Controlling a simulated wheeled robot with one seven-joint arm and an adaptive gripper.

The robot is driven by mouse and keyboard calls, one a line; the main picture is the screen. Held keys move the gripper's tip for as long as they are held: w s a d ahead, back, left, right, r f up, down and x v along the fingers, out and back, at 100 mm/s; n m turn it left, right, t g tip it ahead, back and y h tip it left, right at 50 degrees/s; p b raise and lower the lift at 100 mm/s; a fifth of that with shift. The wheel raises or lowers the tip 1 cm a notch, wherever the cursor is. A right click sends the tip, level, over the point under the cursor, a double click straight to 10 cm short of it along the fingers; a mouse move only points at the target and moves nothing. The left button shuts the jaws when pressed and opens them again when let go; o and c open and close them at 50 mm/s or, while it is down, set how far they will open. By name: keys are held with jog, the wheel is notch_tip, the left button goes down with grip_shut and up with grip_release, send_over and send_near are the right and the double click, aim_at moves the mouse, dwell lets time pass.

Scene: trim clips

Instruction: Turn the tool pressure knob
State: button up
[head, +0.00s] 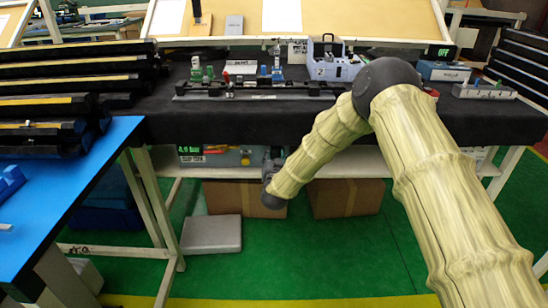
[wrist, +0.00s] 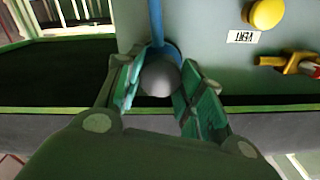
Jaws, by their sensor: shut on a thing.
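The grey pressure unit (head: 222,158) sits on the shelf under the black-covered workbench, with a small lit display (head: 190,150) and a label below it. In the wrist view its panel (wrist: 215,45) fills the upper part. My gripper (wrist: 160,88) is shut on a round dark grey knob (wrist: 160,77), with one green-padded finger on each side. A blue rod or hose (wrist: 157,25) rises behind the knob. In the head view my forearm reaches down to the unit's right side, and the fingers are hidden there.
A yellow round button (wrist: 265,13), a VENT label (wrist: 243,37) and a red-and-yellow lever (wrist: 298,63) are close on the panel. Cardboard boxes (head: 345,198) stand beneath the shelf. The blue table (head: 60,190) is at left. Green floor is open in front.

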jog(key=m+b, duration=0.1)
jog(key=m, duration=0.2)
jog(key=shift+d+f+m, duration=0.1)
jog(key=shift+m, duration=0.2)
jog(key=shift+m+b, duration=0.55)
jog(key=shift+m, duration=1.25)
jog(key=o, duration=1)
jog(key=s, duration=1.2)
